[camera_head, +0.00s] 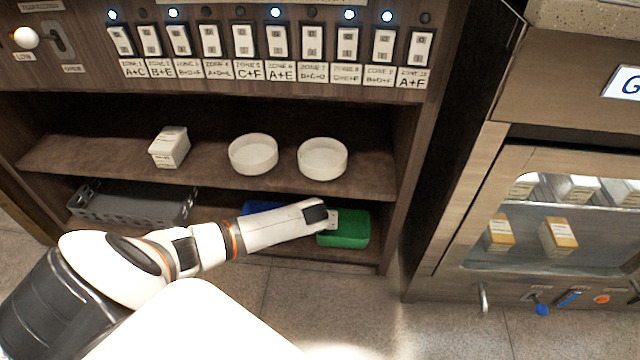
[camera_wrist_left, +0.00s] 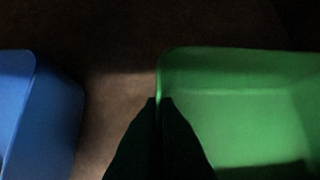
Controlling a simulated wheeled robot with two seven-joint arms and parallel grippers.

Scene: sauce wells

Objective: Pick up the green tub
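The green tub (camera_head: 350,232) sits on the lower shelf, at the right end. In the left wrist view the green tub (camera_wrist_left: 240,62) fills the right side, with its open inside showing. My left arm reaches in from the left to the tub's left side. My left gripper (camera_wrist_left: 160,99) has one dark finger on each side of the tub's left wall, with the fingertips almost together and only the thin wall between them. The tub looks level on the shelf. My right gripper is in neither view.
A blue tub (camera_head: 262,207) is left of the green one, partly behind my arm; a gap separates them in the wrist view. A grey basket (camera_head: 135,205) is farther left. The upper shelf (camera_head: 215,172) holds a white box (camera_head: 169,147) and two round dishes (camera_head: 253,154).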

